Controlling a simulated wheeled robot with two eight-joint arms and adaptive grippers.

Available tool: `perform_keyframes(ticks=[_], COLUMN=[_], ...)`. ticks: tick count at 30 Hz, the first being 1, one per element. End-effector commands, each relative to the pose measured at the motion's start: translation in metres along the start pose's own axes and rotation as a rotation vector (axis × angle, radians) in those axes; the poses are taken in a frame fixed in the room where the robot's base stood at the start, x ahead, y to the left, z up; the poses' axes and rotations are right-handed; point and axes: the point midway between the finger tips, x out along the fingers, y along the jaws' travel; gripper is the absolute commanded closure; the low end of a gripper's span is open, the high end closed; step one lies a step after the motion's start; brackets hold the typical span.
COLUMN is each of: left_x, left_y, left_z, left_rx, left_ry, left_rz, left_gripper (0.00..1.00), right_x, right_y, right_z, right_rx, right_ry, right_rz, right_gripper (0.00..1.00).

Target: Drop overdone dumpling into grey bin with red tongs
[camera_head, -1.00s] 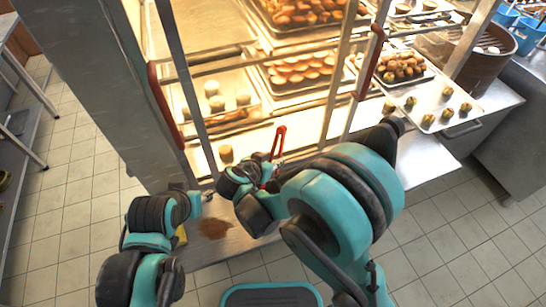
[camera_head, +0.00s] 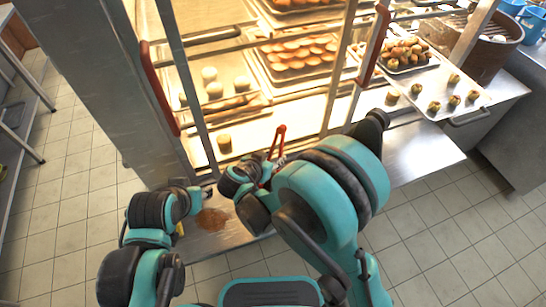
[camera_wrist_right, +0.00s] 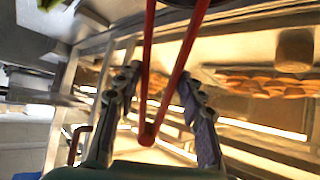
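The red tongs (camera_head: 279,142) stick up from my right gripper (camera_head: 262,178) in front of the lit cabinet. The tong tips are out of that view. My left gripper (camera_head: 207,191) is low by the cabinet's front edge, small and mostly hidden by its arm, with nothing clearly in it. A single brownish bun or dumpling (camera_head: 224,144) sits alone inside the cabinet; I cannot tell whether it is overdone. No grey bin is visible.
The glass cabinet has metal posts and red handles (camera_head: 159,88). Trays of pale buns (camera_head: 209,74) and browned buns (camera_head: 290,52) stand inside. A tray of small dumplings (camera_head: 432,82) stands at right. A brown stain (camera_head: 212,219) marks the ledge. Tiled floor is free at left and right.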

Motion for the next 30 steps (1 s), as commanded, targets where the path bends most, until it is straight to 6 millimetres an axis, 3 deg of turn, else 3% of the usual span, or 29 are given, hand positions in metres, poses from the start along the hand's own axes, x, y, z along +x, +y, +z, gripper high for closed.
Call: perform_keyframes(ticks=[16, 30], left_x=[-0.003, -0.044], left_y=[0.0, 0.0], left_z=[-0.002, -0.032], left_rx=[0.0, 0.0], left_ry=[0.0, 0.0], left_rz=[0.0, 0.0], left_gripper=[0.6, 0.6], right_x=[-0.003, -0.043], right_y=[0.0, 0.003], right_z=[-0.004, -0.059], right_rx=[0.0, 0.0], right_ry=[0.0, 0.0], right_rz=[0.0, 0.0], right_gripper=[0.65, 0.65])
